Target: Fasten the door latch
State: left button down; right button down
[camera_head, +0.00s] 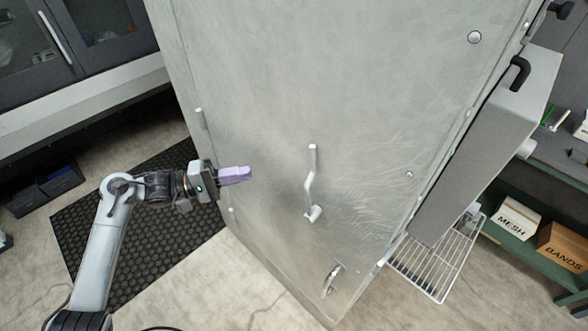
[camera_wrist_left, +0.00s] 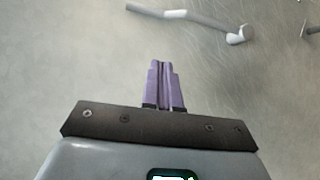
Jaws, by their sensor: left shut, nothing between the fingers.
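The door latch handle (camera_head: 311,184) is a pale, cranked bar on the large grey metal door (camera_head: 255,75), near the middle of the head view. It also shows at the top of the left wrist view (camera_wrist_left: 190,17), with its round pivot end to the right. My left gripper (camera_head: 248,174) has purple fingers, shut and empty. It is in front of the door, to the left of the handle and apart from it. In the left wrist view the closed fingertips (camera_wrist_left: 161,64) point up toward the handle. My right gripper is not in view.
A small metal fitting (camera_head: 331,278) sits low on the door. A wire rack (camera_head: 437,262) and a grey box with a black handle (camera_head: 490,140) stand on the right. Boxes marked MESH (camera_head: 514,220) and BANDS (camera_head: 563,247) lie on a green shelf.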

pick_arm(q)
jog(key=shift+m, duration=0.4)
jog(key=shift+w+d+r+p, duration=0.15)
jog(key=shift+d+r+p, duration=0.45)
jog(key=shift+d, duration=1.55)
jog(key=shift+w+d+r+p, duration=0.3)
jog(key=shift+d+r, duration=0.4)
jog(key=shift+d, duration=1.45)
jog(key=shift+w+d+r+p, duration=0.1)
jog(key=shift+d+r+p, duration=0.5)
jog(key=shift+d, duration=1.55)
jog(key=shift+s, duration=0.1)
